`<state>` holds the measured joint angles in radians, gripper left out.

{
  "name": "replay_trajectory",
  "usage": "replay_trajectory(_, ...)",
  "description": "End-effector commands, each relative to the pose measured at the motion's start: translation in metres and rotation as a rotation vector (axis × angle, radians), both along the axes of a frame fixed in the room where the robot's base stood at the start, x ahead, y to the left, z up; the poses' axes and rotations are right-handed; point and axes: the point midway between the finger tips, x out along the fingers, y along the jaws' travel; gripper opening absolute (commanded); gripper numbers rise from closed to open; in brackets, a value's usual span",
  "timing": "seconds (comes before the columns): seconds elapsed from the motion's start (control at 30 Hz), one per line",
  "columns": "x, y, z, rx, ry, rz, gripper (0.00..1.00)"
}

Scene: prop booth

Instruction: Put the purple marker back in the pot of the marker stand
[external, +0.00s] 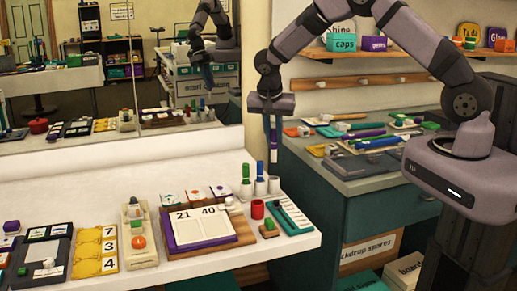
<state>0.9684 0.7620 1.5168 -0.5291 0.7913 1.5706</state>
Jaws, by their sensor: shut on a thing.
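My gripper (272,120) points down above the right end of the white table and is shut on the purple marker (273,147). The marker hangs upright, its lower end a little above the right-hand pot of the marker stand (273,185). The stand's pots are pale and stand in a row. A green marker (246,173) is in the left pot and a blue marker (260,169) is in the middle pot. The right pot shows no marker in it. The exact gap between marker tip and pot is hard to tell.
A red cup (257,209), a green-topped block (269,229) and a teal tray (290,215) lie in front of the stand. A number board (203,226) is to the left. A mirror (110,60) stands behind the table. A teal cabinet (340,215) stands right.

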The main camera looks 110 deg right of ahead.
Motion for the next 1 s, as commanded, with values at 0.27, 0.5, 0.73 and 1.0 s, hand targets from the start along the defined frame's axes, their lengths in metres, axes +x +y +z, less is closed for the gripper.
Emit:
replay_trajectory(0.27,-0.002,-0.002,0.0,0.0,-0.001,-0.026,0.0)
replay_trajectory(0.5,-0.002,-0.002,-0.007,0.001,0.0,-0.024,0.0)
replay_trajectory(0.73,-0.002,-0.002,-0.023,0.001,0.0,-0.023,0.0)
replay_trajectory(1.0,-0.002,-0.001,-0.047,0.002,0.0,-0.023,0.0)
